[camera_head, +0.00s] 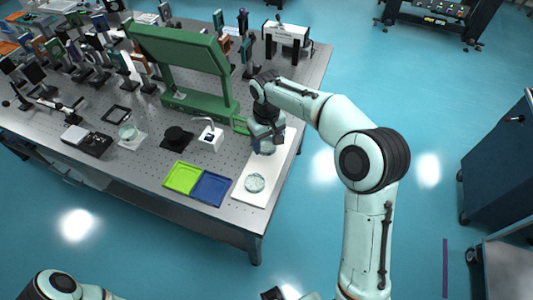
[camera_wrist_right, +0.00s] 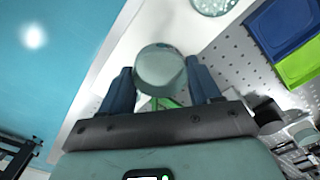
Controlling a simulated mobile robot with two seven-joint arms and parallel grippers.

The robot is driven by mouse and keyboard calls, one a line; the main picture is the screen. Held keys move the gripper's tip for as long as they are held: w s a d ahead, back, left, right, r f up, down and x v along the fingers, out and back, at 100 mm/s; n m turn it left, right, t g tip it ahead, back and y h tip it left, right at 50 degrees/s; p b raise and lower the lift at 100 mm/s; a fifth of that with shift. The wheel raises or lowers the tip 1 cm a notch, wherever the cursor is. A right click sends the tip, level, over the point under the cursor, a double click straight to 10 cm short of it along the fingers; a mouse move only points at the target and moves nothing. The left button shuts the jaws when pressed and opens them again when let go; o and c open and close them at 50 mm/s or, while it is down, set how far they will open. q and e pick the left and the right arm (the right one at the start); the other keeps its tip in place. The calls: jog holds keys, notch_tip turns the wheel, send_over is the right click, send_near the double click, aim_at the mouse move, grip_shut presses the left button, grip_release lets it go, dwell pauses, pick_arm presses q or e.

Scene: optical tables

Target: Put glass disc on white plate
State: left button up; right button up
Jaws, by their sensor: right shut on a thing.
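The white plate (camera_head: 280,168) is a long white rectangle along the right edge of the optical table; it also fills part of the right wrist view (camera_wrist_right: 178,22). One pale glass disc (camera_head: 255,183) lies flat on its near end and shows at the top of the right wrist view (camera_wrist_right: 213,4). My right gripper (camera_head: 267,142) is over the far part of the plate. Its blue fingers (camera_wrist_right: 161,82) are shut on a second glass disc (camera_wrist_right: 160,68). I cannot tell whether this held disc touches the plate. My left gripper is out of view.
A green tray (camera_head: 182,177) and a blue tray (camera_head: 211,187) sit left of the plate. A large green frame (camera_head: 185,50) stands behind them. A round clear piece (camera_head: 128,131) rests on a white square farther left. Crowded optics mounts fill the back left.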

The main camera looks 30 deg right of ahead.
aim_at(267, 159)
jog(key=shift+f+b, duration=0.3)
jog(key=shift+f, duration=2.5)
jog(key=shift+f, duration=0.1)
jog(key=o, duration=1.2)
jog(key=shift+f, duration=0.1)
notch_tip(267, 159, up, 12)
jog(key=shift+r+p, duration=0.2)
jog(key=shift+p, duration=0.65)
